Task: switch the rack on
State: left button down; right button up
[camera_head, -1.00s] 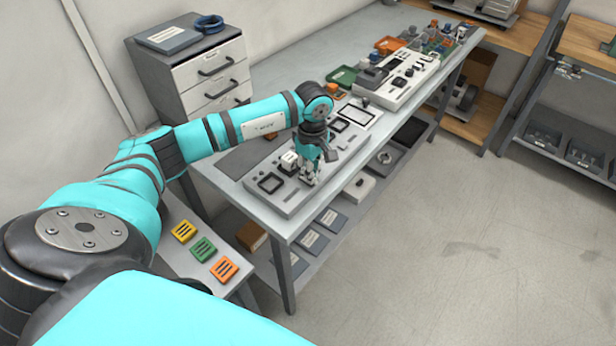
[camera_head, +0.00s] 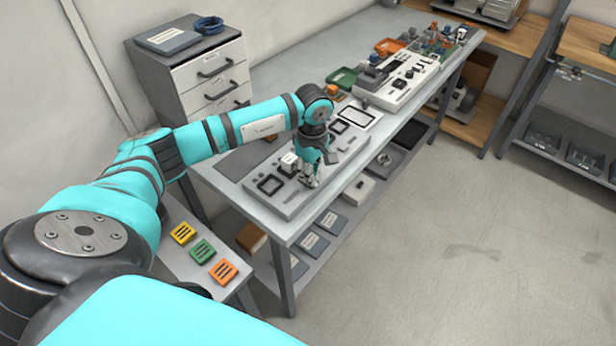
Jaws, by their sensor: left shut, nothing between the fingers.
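A light grey panel (camera_head: 290,207) with black-framed squares and small controls lies on the long workbench; I cannot tell for sure whether it is the rack. My left gripper (camera_head: 311,181) points down over the middle of this panel, beside a small white block (camera_head: 289,162). It is shut with nothing in it, and its tips are at or just above the panel surface. The gripper hides the part of the panel under it, so no switch shows clearly there. A second white unit (camera_head: 400,85) with dark parts stands farther back on the bench. My right gripper is not in view.
A drawer cabinet (camera_head: 205,75) stands behind the bench at the left. A low side table (camera_head: 182,215) holds yellow, green and orange pieces. The floor at right is clear.

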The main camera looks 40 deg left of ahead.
pick_arm(q)
jog(key=shift+r+p, duration=1.5)
jog(key=shift+r, duration=1.7)
